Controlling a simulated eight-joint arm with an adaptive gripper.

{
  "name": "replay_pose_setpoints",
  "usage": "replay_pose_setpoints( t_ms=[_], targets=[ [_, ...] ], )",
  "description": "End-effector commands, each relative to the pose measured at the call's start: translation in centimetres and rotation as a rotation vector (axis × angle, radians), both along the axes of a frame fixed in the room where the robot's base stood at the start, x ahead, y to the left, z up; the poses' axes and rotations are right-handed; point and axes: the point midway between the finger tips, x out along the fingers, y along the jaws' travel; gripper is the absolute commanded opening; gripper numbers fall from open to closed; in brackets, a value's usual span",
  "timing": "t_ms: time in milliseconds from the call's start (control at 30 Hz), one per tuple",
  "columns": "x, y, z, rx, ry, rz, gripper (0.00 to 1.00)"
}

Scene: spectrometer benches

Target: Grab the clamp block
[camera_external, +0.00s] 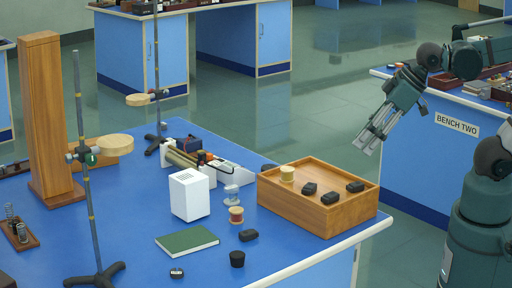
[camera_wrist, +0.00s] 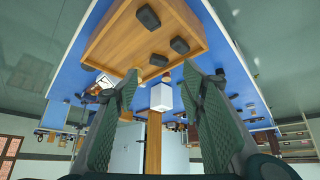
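Several small black blocks could be the clamp block; I cannot tell which one bears that name. Three lie in the wooden tray: a left one (camera_external: 309,188), a front one (camera_external: 330,197) and a right one (camera_external: 355,187). They also show in the wrist view, at the top (camera_wrist: 148,17), to the right (camera_wrist: 180,45) and lower down (camera_wrist: 158,60). Another black block (camera_external: 249,235) lies on the blue bench in front of the tray. My gripper (camera_external: 369,139) is raised in the air beyond the tray's right end, pointing down-left. In the wrist view its fingers (camera_wrist: 160,88) are apart with nothing held.
The wooden tray (camera_external: 296,208) stands near the bench's right corner and also holds a yellow spool (camera_external: 287,173). A white box (camera_external: 192,195), green book (camera_external: 187,242), copper-coloured spool (camera_external: 236,215) and black stopper (camera_external: 237,259) stand left of it. Tall stands (camera_external: 86,190) are farther left.

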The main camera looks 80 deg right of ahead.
Motion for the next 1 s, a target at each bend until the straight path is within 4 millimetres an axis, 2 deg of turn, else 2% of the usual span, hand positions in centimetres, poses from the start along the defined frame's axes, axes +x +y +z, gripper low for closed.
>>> replay_pose_setpoints(
  t_ms=[333,400,767,1000],
  targets=[
    [0.0,0.0,0.0,0.000,0.000,0.000,0.40],
    [0.0,0.0,0.0,0.000,0.000,0.000,0.35],
    [0.1,0.0,0.1,-0.001,0.002,0.002,0.35],
    [1.1,0.3,0.7,-0.009,0.019,0.019,0.35]
  ],
)
